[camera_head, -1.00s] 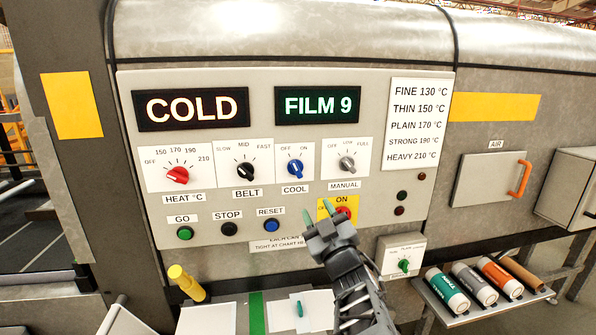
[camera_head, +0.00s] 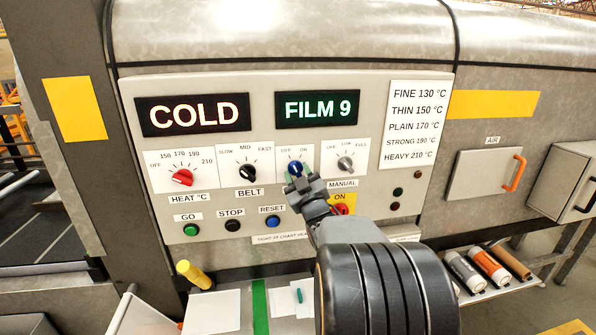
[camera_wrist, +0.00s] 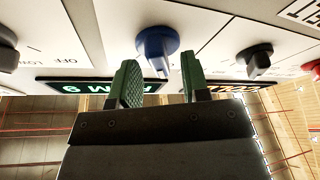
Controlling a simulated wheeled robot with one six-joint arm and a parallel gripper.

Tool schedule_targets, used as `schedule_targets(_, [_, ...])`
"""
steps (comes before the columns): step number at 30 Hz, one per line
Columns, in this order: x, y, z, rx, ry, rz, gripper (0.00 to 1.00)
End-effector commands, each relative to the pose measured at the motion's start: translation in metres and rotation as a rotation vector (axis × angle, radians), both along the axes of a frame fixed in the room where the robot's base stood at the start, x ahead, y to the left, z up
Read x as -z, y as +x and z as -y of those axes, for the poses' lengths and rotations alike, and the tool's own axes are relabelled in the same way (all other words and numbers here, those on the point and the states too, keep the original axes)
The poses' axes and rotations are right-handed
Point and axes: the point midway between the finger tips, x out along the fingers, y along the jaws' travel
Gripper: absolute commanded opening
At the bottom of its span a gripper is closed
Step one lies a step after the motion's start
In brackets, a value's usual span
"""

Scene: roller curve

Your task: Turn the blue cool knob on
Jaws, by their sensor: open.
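The blue COOL knob (camera_head: 294,167) is on the grey control panel, under its OFF and ON marks. My gripper (camera_head: 299,182) is in front of the panel, covering the lower part of the knob and the COOL label. Its two green-padded fingers show in the wrist view (camera_wrist: 160,75), open with nothing between them.
The black BELT knob (camera_head: 247,170) is left of the blue knob and the grey MANUAL knob (camera_head: 345,164) is right of it. The red HEAT knob (camera_head: 182,177) is farther left. The displays read COLD (camera_head: 194,115) and FILM 9 (camera_head: 317,105).

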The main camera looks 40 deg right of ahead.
Motion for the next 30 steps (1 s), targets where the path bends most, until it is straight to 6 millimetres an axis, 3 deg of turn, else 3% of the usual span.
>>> schedule_targets(10, [-0.0004, 0.0024, 0.0006, 0.0, 0.0, 0.0, 0.43])
schedule_targets(24, [-0.0005, 0.0022, 0.0006, 0.0, 0.0, 0.0, 0.0])
schedule_targets(30, [0.0005, 0.0022, 0.0004, 0.0, 0.006, 0.003, 0.0])
